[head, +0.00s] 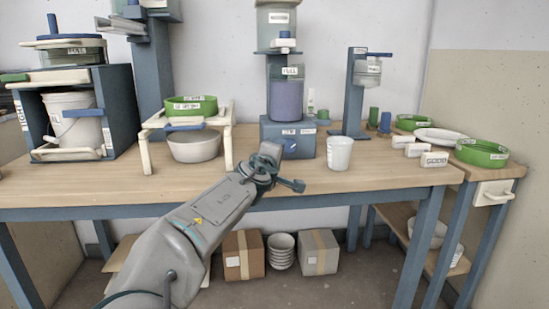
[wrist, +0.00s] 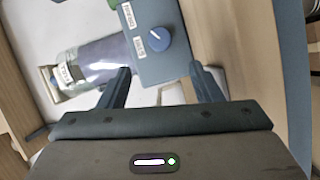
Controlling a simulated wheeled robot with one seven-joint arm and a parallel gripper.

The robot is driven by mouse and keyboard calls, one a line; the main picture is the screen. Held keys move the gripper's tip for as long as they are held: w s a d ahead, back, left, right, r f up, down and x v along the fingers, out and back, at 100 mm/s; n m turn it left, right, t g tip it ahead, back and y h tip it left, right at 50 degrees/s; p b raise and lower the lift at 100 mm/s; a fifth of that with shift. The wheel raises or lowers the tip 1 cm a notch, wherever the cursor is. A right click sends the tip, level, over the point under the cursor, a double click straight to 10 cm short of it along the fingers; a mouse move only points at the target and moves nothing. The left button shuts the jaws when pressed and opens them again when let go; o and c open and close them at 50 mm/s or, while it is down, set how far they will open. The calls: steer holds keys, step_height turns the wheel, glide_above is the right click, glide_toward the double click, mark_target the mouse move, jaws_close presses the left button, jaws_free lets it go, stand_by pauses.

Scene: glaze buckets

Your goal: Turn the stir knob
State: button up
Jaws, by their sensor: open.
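The stir knob (wrist: 158,39) is round and blue with a white pointer line. It sits on the face of a blue-grey box, beside a small white label (wrist: 138,46). In the head view the box (head: 268,134) stands towards the back of the workbench, under a purple vessel (head: 286,100). My gripper (head: 283,170) is in front of the box, above the bench's front part. In the wrist view my gripper (wrist: 159,70) has its fingers spread, with nothing between them. The knob lies just beyond the fingertips, between their lines, apart from them.
A white cup (head: 340,153) stands right of the box. A blue stand (head: 353,95) is behind it. A cream rack (head: 150,122) with a green tray (head: 191,107) over a bowl (head: 194,147) stands left. The front strip of the workbench (head: 90,190) is mostly clear.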

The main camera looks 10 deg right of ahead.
steer(key=shift+v, duration=1.45)
steer(key=shift+p, duration=0.3)
